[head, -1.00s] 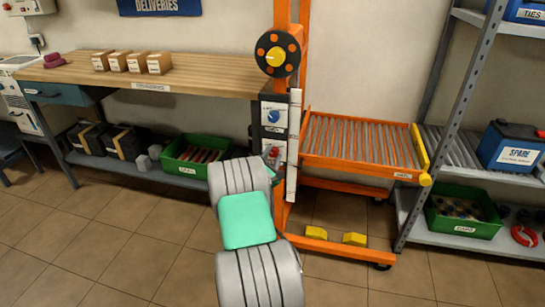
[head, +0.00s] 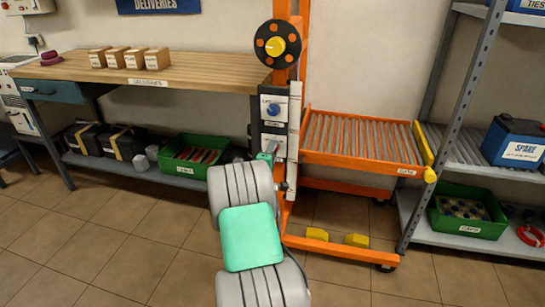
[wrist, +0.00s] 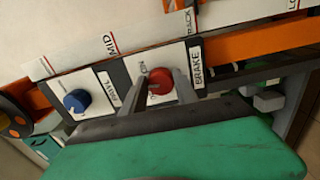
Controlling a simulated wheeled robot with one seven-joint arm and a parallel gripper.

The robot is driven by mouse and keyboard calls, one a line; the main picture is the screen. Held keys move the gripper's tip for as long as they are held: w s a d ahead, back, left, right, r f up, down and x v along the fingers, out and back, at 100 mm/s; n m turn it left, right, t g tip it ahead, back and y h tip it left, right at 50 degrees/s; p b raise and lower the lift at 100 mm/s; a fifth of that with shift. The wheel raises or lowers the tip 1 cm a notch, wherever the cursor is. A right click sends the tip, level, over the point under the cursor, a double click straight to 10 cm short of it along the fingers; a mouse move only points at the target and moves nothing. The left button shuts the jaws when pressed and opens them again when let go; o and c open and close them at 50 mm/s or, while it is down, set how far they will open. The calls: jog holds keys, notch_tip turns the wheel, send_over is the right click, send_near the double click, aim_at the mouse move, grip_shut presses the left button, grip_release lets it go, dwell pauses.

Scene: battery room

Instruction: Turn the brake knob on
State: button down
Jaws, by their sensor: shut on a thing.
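The red brake knob (wrist: 159,80) sits on a white plate labelled BRAKE, with an ON mark beside it, in the wrist view. My gripper (wrist: 162,90) has one finger on each side of the knob and is shut on it. In the head view my gripper (head: 268,154) is at the lower plate on the orange lift's post and hides the red knob. The blue knob (wrist: 76,100) is beside the brake plate in the wrist view, and above it in the head view (head: 273,110).
The orange lift (head: 290,205) has a roller platform (head: 362,138) to the right of the post. A wooden bench (head: 205,75) with small boxes stands left. A grey shelf (head: 459,110) with a blue battery stands right. A ruler strip (head: 293,135) runs beside the knobs.

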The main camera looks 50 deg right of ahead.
jog(key=shift+f+m+b, duration=0.15)
jog(key=shift+m+b, duration=1.2)
jog(key=shift+m, duration=0.5)
jog(key=shift+f+m+b, duration=0.1)
jog(key=shift+m+b, duration=1.25)
jog(key=shift+m, duration=0.5)
jog(key=c, duration=0.9)
grip_release()
jog(key=shift+a+r, duration=0.1)
jog(key=shift+c, duration=0.2)
jog(key=p+v, duration=0.1)
jog(key=v, duration=0.6)
jog(key=shift+a+p, duration=0.3)
jog(key=shift+a, duration=0.1)
jog(key=shift+s, duration=0.15)
